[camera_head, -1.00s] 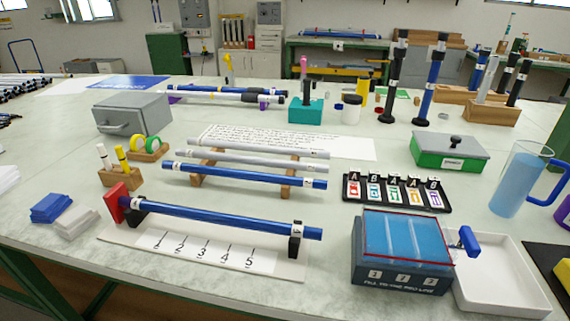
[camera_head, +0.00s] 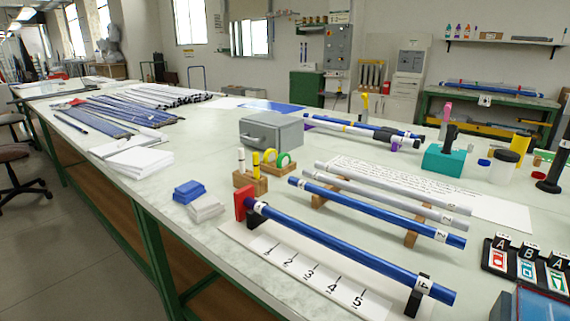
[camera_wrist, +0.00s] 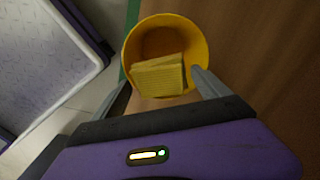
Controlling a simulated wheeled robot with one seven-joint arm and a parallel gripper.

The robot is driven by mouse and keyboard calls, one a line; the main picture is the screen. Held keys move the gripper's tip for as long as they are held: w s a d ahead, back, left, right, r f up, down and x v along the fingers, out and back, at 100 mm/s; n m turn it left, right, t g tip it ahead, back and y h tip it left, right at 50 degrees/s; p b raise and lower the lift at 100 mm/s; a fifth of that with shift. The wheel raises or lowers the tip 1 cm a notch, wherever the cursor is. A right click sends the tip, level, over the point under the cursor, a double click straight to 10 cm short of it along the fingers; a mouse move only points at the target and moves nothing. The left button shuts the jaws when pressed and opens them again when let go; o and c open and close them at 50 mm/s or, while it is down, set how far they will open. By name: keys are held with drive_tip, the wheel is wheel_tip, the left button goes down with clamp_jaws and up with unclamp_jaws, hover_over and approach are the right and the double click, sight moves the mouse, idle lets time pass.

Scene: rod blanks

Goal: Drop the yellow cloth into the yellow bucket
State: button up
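In the wrist view the yellow bucket (camera_wrist: 196,36) is seen from above, with its round mouth open towards the camera. The folded yellow cloth (camera_wrist: 160,75) shows within the outline of the mouth, at its near side, and appears to lie inside the bucket. My gripper (camera_wrist: 163,82) has its two grey fingers spread wide, one on each side of the cloth, with a gap visible at the right finger. The fingers overlap the near part of the bucket in the picture. The bucket, cloth and gripper are not in the head view.
A brown wooden surface (camera_wrist: 260,60) surrounds the bucket, and a purple-edged pale panel (camera_wrist: 40,50) is at left in the wrist view. In the head view, the worktable (camera_head: 220,240) holds blue rods, a grey box (camera_head: 271,131) and a red-ended rod stand (camera_head: 243,203).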

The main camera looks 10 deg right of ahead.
drive_tip(key=shift+o, duration=0.9)
wheel_tip(320, 180, up, 6)
drive_tip(key=p, duration=0.2)
drive_tip(key=shift+r+p, duration=0.25)
drive_tip(key=shift+p, duration=0.1)
drive_tip(key=shift+r, duration=0.65)
